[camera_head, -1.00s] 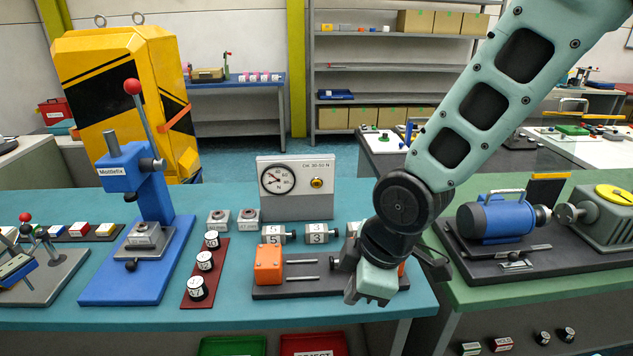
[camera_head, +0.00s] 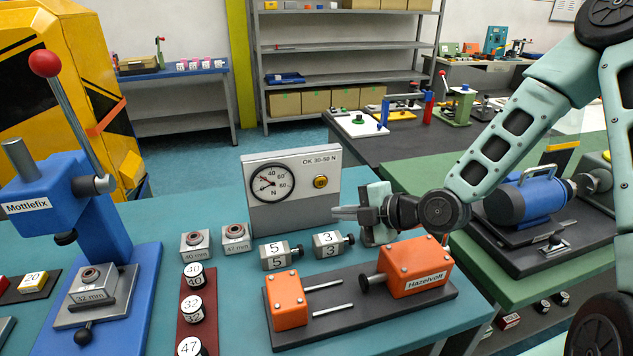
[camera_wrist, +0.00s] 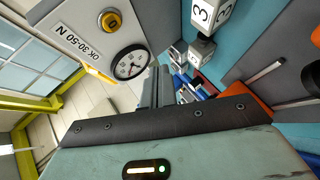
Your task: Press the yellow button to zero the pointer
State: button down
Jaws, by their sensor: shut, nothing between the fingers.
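The yellow button (camera_head: 320,182) is on the front of the grey gauge box (camera_head: 264,218), right of its round white dial (camera_head: 271,182). The dial's dark pointer is visible, but its exact reading is too small to tell. The box is marked "OK 30-50 N". My gripper (camera_head: 338,213) is shut and empty. It points left in the head view, just below the button and apart from it as far as I can tell. The wrist view shows the button (camera_wrist: 111,21) and dial (camera_wrist: 131,63) left of my fingers (camera_wrist: 156,90).
Numbered metal blocks (camera_head: 278,254) stand before the box. An orange Hazelvolt fixture (camera_head: 414,268) on a dark base lies below my gripper. A blue Mottlefix press (camera_head: 70,212) with a red-knobbed lever stands left. Free teal tabletop lies left of the gauge box.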

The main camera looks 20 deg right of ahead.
dwell(0.3)
send_near(317, 187)
jog(key=shift+s+a+f+p+x, duration=0.1)
jog(key=shift+s+p+x, duration=0.05)
jog(key=shift+x, duration=0.7)
jog(key=shift+s+a+f+p+x, duration=0.1)
jog(key=shift+s+a+p+x, duration=0.05)
jog(key=shift+x, duration=0.75)
jog(key=shift+s+a+f+p+x, duration=0.1)
jog(key=shift+s+p+x, duration=0.05)
jog(key=shift+x, duration=0.7)
jog(key=shift+w, duration=0.4)
jog(key=shift+w+b, duration=0.35)
jog(key=shift+w, duration=0.1)
dwell(0.8)
jog(key=shift+s, duration=0.85)
